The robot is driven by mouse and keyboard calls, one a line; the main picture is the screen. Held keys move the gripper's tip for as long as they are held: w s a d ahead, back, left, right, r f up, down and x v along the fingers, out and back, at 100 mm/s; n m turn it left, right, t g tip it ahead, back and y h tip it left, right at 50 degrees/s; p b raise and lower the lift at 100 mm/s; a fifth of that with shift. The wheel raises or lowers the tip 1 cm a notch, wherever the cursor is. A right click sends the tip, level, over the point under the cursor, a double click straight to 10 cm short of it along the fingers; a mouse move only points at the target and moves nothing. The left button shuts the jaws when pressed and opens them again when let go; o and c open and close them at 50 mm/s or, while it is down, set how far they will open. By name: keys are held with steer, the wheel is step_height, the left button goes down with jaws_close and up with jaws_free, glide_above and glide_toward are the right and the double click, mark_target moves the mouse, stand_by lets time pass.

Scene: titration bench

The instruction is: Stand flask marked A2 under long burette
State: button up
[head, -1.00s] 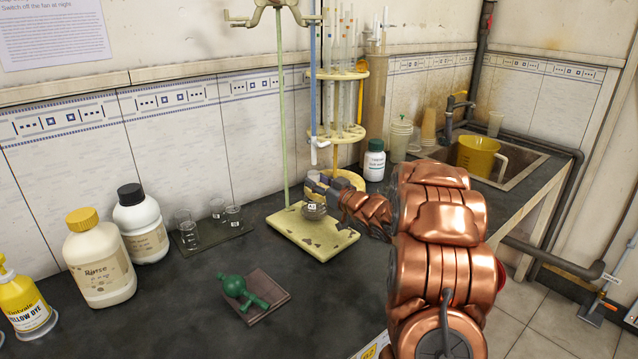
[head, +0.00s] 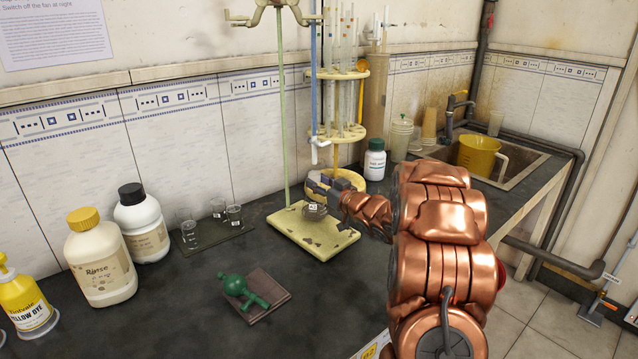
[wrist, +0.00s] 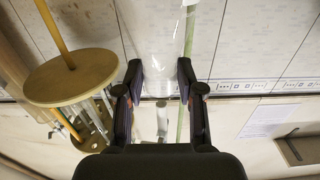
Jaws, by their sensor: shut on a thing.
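A small clear flask with a white label (head: 313,209) stands at or just above the pale yellow stand base (head: 322,236); I cannot tell whether it touches. Its label is too small to read surely. My gripper (head: 318,190) is shut on the flask from the right side. In the wrist view, my gripper's fingers (wrist: 160,82) close on the clear glass neck. The long blue burette (head: 313,85) hangs from the stand's clamp, with its white tap (head: 320,148) above the gripper. The flask is roughly below the tap; exact alignment is hard to tell.
A round yellow rack (head: 340,137) with glass tubes stands close behind the stand. A white bottle with a green cap (head: 374,162) is to its right. Several glass vessels sit on a dark mat (head: 215,232) at left.

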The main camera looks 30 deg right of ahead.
steer(key=shift+f, duration=0.4)
stand_by(0.3)
steer(key=o, duration=0.9)
steer(key=shift+c, duration=0.3)
steer(key=s+d, duration=0.1)
steer(key=s, duration=0.8)
steer(key=shift+d, duration=0.15)
stand_by(0.5)
steer(key=shift+w, duration=0.1)
stand_by(0.4)
